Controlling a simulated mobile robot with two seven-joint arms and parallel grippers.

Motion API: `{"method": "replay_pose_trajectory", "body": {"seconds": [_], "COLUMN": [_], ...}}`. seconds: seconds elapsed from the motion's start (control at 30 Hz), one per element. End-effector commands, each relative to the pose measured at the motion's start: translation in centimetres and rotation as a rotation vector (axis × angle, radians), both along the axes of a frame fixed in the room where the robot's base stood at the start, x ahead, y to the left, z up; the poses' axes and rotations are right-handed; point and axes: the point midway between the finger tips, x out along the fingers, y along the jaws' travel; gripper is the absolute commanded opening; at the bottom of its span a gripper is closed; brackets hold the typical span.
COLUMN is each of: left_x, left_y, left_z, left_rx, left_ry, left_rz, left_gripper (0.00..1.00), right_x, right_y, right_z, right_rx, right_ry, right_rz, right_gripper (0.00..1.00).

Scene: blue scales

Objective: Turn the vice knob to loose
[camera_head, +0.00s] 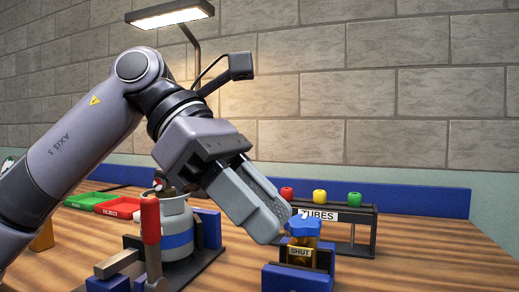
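My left gripper (279,219) reaches down from the upper left, its fingertips just left of a blue lobed knob (304,226). The view does not show whether the fingertips touch the knob, or how far apart they are. The knob sits on a brass-yellow body (300,252) with a label reading SHUT, between dark blue blocks (296,279). Further left, a grey canister (176,226) with a blue band stands in a clamp-like fixture with dark blue blocks (209,229). A red-handled lever (151,232) stands upright in front of it. I cannot tell which part is the vice knob. My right gripper is out of view.
A rack labelled TUBES (352,216) with red, yellow and green caps stands behind the blue knob. A green tray (90,200) and a red tray (118,207) labelled REJECT lie at the back left. The wooden table (430,255) is clear at right.

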Motion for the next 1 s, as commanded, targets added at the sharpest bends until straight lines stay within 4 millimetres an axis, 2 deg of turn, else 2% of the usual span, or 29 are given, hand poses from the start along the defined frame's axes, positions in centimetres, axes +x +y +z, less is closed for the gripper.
{"method": "replay_pose_trajectory", "body": {"seconds": [0.03, 0.1, 0.3, 0.83, 1.0], "left_x": [-0.1, 0.0, 0.0, 0.0, 0.6], "left_y": [-0.1, 0.0, 0.0, 0.0, 1.5], "left_z": [1.4, 2.4, 3.7, 3.8, 3.4], "left_rx": [-0.001, -0.002, -0.001, -0.001, 0.007], "left_ry": [-0.001, -0.002, -0.001, 0.0, 0.005], "left_rz": [-0.001, 0.001, 0.0, 0.001, 0.025], "left_gripper": [0.34, 0.34, 0.34, 0.34, 0.34], "right_x": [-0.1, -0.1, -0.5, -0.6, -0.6], "right_y": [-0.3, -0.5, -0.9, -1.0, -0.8], "right_z": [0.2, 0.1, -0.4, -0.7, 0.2], "right_rx": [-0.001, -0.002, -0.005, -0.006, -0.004], "right_ry": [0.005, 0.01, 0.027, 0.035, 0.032], "right_rz": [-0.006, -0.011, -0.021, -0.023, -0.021], "right_gripper": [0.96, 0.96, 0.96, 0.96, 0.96]}}
